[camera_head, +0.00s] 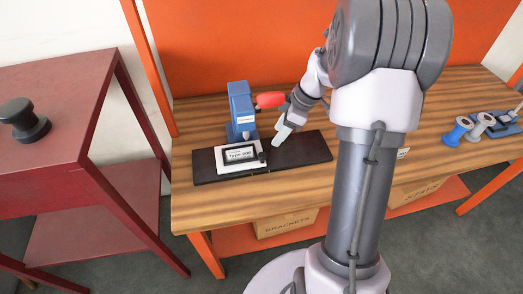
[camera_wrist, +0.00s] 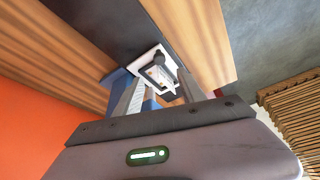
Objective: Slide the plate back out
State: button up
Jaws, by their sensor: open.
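A white plate (camera_head: 240,156) with a dark-framed label lies on a black base board (camera_head: 300,151), in front of and partly below the blue dispenser (camera_head: 240,108). A small dark knob (camera_head: 262,156) stands at the plate's right end. The dispenser has a red handle (camera_head: 269,100) pointing right. My gripper (camera_head: 281,134) is open and empty, above the board, just right of the dispenser and behind the knob. In the wrist view the plate (camera_wrist: 146,63) and its knob (camera_wrist: 159,59) show beyond my fingers (camera_wrist: 160,88). I see no contact.
The striped wooden bench (camera_head: 250,204) has free room in front of the board. Blue and grey spools (camera_head: 457,131) stand at the far right. A dark red table (camera_head: 60,95) with a black round object (camera_head: 24,121) is at left. Boxes sit on the shelf below.

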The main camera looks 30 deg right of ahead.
aim_at(263, 155)
jog(key=b+x, duration=0.2)
jog(key=x, duration=1)
jog(key=shift+b, duration=0.35)
grip_shut()
dwell(0.5)
